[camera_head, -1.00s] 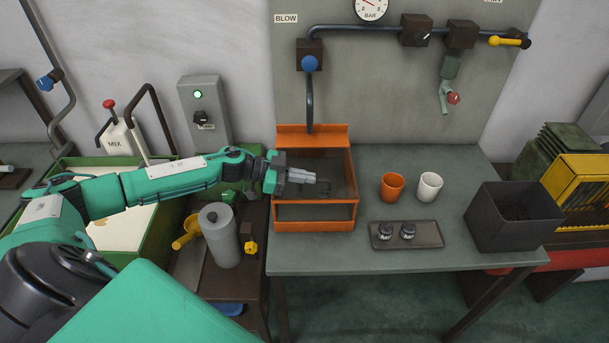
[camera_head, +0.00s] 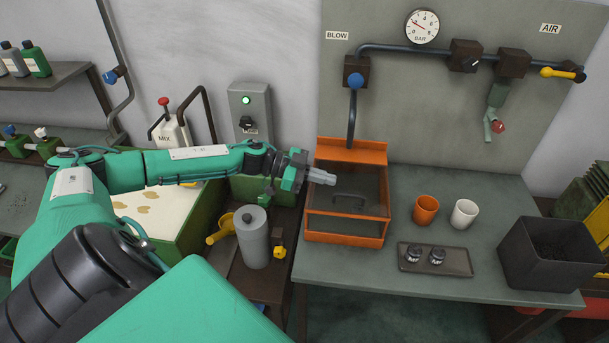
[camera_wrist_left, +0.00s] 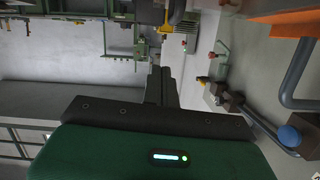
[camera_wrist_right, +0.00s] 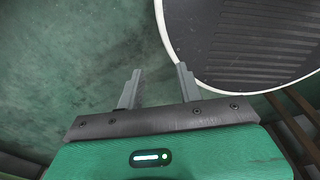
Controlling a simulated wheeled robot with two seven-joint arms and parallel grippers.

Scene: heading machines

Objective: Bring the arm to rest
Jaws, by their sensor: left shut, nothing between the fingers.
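My left arm (camera_head: 200,165) reaches in from the left in the head view. Its gripper (camera_head: 332,179) is shut and empty, in front of the left upper part of the orange box (camera_head: 345,240) with clear panels. I cannot tell the gap between them. In the left wrist view the two dark fingers (camera_wrist_left: 162,85) lie together with nothing between them. My right gripper shows only in the right wrist view (camera_wrist_right: 158,74). Its fingers are apart and empty, above a green floor.
Right of the box stand an orange cup (camera_head: 426,210), a white cup (camera_head: 464,214), a tray (camera_head: 435,260) with two small parts, and a dark bin (camera_head: 550,255). A grey cylinder (camera_head: 255,240) stands below my left forearm. A round dark ribbed plate (camera_wrist_right: 245,40) is near my right gripper.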

